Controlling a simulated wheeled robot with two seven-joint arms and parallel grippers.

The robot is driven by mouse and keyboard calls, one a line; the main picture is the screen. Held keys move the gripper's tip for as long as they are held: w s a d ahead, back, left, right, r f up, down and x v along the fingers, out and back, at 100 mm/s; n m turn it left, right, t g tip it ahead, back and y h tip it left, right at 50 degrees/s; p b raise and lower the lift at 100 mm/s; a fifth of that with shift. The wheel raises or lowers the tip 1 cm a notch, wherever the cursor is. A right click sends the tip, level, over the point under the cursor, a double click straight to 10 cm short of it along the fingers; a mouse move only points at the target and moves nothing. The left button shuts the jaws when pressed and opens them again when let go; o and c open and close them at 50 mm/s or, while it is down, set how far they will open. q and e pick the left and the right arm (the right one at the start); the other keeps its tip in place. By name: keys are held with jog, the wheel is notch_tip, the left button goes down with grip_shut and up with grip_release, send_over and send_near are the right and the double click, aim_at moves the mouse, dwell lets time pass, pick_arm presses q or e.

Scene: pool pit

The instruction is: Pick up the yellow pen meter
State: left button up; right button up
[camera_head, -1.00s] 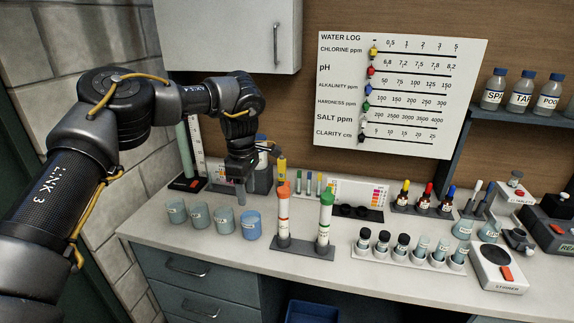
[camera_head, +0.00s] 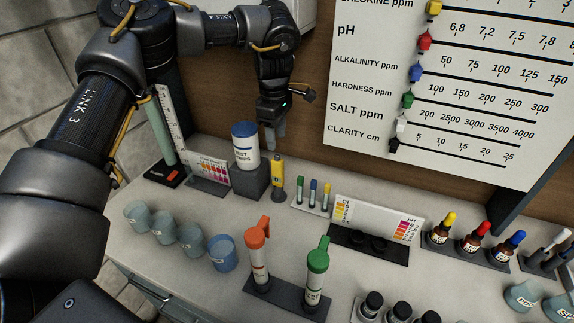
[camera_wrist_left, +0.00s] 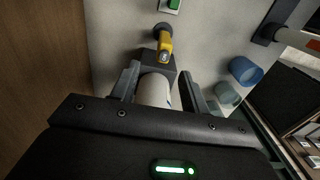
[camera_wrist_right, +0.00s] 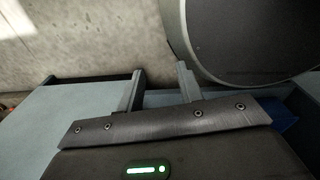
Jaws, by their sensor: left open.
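The yellow pen meter (camera_head: 277,173) stands upright in a small dark round base on the counter, right of a dark block. My left gripper (camera_head: 275,137) is open above the pen meter, fingers pointing down, and apart from it. In the left wrist view the pen meter (camera_wrist_left: 165,45) shows beyond the fingertips. A white bottle with a blue lid (camera_head: 245,145) sits on the dark block; its white side (camera_wrist_left: 153,91) shows between and below the open left fingers (camera_wrist_left: 158,76). My right gripper (camera_wrist_right: 162,80) is open and empty, seen only in its wrist view.
A small rack of coloured vials (camera_head: 312,196) stands just right of the pen meter. A colour chart (camera_head: 211,170) stands to the left. Several cups (camera_head: 222,254) and a stand with orange- and green-capped tubes (camera_head: 258,250) are in front. The wall board (camera_head: 450,100) is behind, right.

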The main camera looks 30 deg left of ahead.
aim_at(276, 156)
pick_arm(q)
jog(key=f, duration=0.1)
jog(key=s+f, duration=0.1)
jog(key=shift+d+f+p, duration=0.15)
jog(key=shift+f+p, duration=0.15)
jog(key=shift+f, duration=0.1)
jog(key=shift+w+f, duration=0.55)
jog(key=shift+f, duration=0.35)
jog(key=shift+a+f, duration=0.2)
jog(key=shift+f, duration=0.6)
jog(key=shift+s+r, duration=0.1)
jog(key=shift+s, duration=0.1)
jog(key=shift+s+p, duration=0.2)
jog(key=shift+p, duration=0.15)
notch_tip(276, 156, down, 4)
jog(key=shift+w+f+p, duration=0.15)
jog(key=shift+f+p, duration=0.1)
jog(key=shift+p, duration=1)
jog(key=shift+f, duration=0.25)
pick_arm(e)
jog(key=r, duration=0.2)
jog(key=s+r, duration=0.1)
jog(key=shift+s+a+r, duration=0.1)
jog(key=shift+a+r, duration=0.05)
jog(key=shift+r, duration=0.25)
